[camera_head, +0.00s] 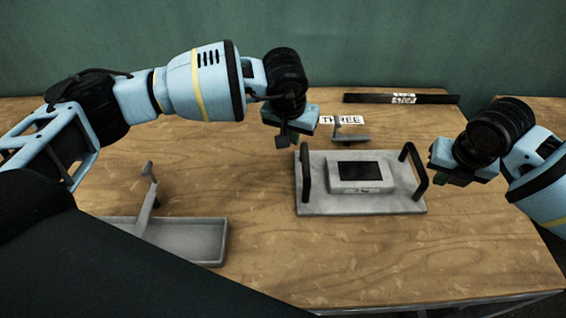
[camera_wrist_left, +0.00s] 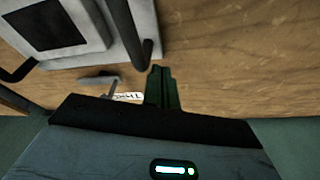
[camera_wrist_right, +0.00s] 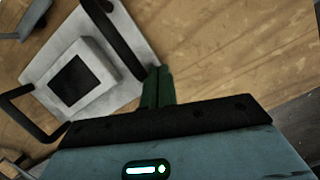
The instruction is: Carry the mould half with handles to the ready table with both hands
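The mould half with handles (camera_head: 309,197) is a pale grey plate with a raised block, a dark rectangular face and two upright black handles. It lies flat on a wooden table (camera_head: 270,250). It also shows in the left wrist view (camera_wrist_left: 92,50) and the right wrist view (camera_wrist_right: 105,72). My left gripper (camera_head: 283,140) is above and behind the left handle (camera_head: 305,170), apart from it. My right gripper (camera_head: 458,181) is just right of the right handle (camera_head: 415,165), with a gap. Both grippers' green fingers are together with nothing between them. I cannot tell which table is the ready table.
A grey tray (camera_head: 200,222) with a T-shaped tool (camera_head: 148,195) is at the left. Another T-shaped tool (camera_head: 350,137) lies behind the mould half near a "THREE" label (camera_head: 341,120). A black strip (camera_head: 430,99) lies at the back. The table front is clear.

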